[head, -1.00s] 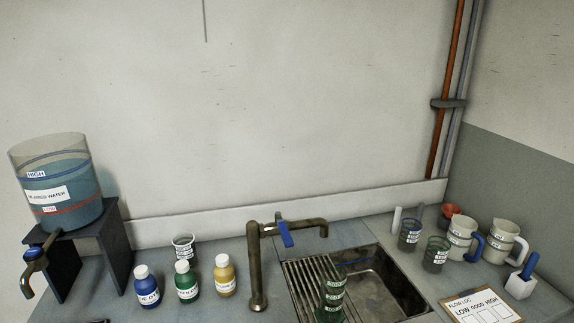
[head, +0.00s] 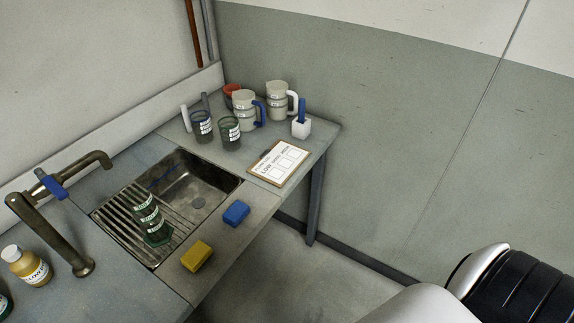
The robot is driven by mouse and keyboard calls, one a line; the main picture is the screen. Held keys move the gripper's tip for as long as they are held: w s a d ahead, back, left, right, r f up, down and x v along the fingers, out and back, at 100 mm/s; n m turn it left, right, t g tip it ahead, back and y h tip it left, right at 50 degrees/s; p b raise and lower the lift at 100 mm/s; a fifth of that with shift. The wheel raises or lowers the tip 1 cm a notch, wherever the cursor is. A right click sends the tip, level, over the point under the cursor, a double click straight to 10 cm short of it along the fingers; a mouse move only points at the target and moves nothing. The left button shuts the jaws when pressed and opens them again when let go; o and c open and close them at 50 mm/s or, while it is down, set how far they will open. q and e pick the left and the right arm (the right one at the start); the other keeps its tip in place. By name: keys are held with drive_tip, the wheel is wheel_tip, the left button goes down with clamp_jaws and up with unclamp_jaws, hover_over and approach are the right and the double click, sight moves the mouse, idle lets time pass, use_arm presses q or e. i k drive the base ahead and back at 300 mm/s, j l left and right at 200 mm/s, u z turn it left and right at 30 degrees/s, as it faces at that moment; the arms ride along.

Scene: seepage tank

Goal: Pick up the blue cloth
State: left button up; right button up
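A small blue block-shaped item, which looks like the folded blue cloth (head: 236,213), lies on the bench's front edge strip, right of the sink. A similar yellow item (head: 197,256) lies nearer, to its lower left, apart from it. Neither of my grippers is in view, and nothing touches the blue cloth. A white and black part at the lower right looks like my own arm, with no fingers showing.
The metal sink (head: 198,188) has a ribbed drainer holding a green-banded cylinder (head: 149,215). A brass tap (head: 60,235) stands left. Jugs (head: 244,112), beakers (head: 230,132) and a clipboard (head: 277,163) are behind. Floor beyond the bench's front edge is clear.

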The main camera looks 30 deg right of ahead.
sight(234, 214)
drive_tip(key=z, duration=0.6)
drive_tip(key=u, duration=1.3)
drive_tip(key=z, duration=1.3)
